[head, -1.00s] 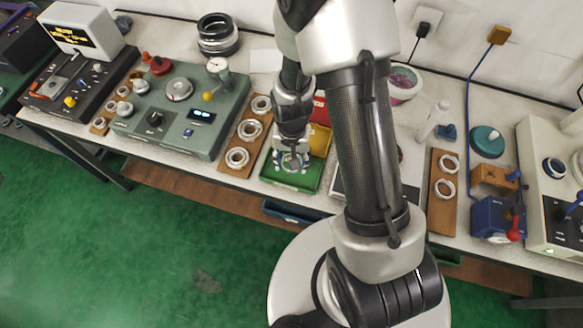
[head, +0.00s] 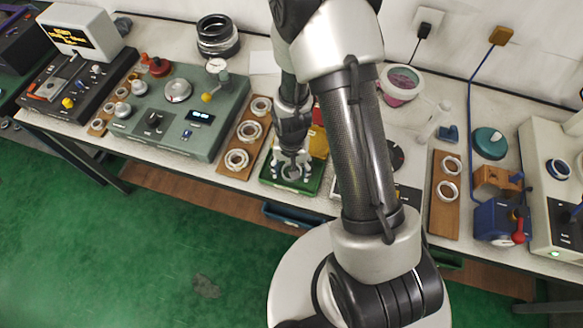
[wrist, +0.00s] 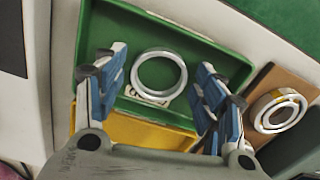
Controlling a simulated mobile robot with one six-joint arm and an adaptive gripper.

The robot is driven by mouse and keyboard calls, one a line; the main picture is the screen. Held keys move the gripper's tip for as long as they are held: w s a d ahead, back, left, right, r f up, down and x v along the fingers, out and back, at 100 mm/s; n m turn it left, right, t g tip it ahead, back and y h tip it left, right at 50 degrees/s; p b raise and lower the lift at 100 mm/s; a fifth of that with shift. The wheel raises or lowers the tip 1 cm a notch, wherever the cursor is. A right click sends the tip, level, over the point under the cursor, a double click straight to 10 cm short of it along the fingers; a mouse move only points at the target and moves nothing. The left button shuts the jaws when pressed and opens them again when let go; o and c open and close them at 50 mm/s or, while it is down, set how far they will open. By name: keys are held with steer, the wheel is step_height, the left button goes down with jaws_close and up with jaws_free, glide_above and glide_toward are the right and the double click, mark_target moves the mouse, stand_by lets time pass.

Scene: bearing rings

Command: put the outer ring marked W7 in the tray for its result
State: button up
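A bare metal outer ring (wrist: 160,72) lies flat inside the green tray (wrist: 222,62), over part of a pale label on its floor; no W7 mark is readable on it. In the head view the ring (head: 291,172) shows small below my gripper (head: 291,170). In the wrist view my gripper (wrist: 158,90) is open, its blue-padded fingers well apart on either side of the ring with clear gaps. The yellow tray (wrist: 150,131) adjoins the green one, and a red tray is mostly hidden behind my arm in the head view.
A wooden board (head: 241,152) with several rings stands left of the trays, beside a green gauge machine (head: 190,115). Another board (head: 443,214) with two rings lies to the right. The bench's front edge is close to the green tray.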

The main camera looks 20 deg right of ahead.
steer(key=shift+o, duration=0.2)
step_height(320, 180, up, 28)
steer(key=s+f+n+t+p, duration=0.1)
steer(key=s+n+t+p, duration=0.1)
steer(key=s+p, duration=0.15)
steer(key=s+r+n+t, duration=0.2)
steer(key=s+r+n, duration=0.1)
steer(key=s+r, duration=0.8)
steer(key=shift+s+d+r+t+p, duration=0.15)
steer(key=shift+r+t+p, duration=0.2)
steer(key=shift+r, duration=0.3)
steer(key=shift+f+b, duration=0.45)
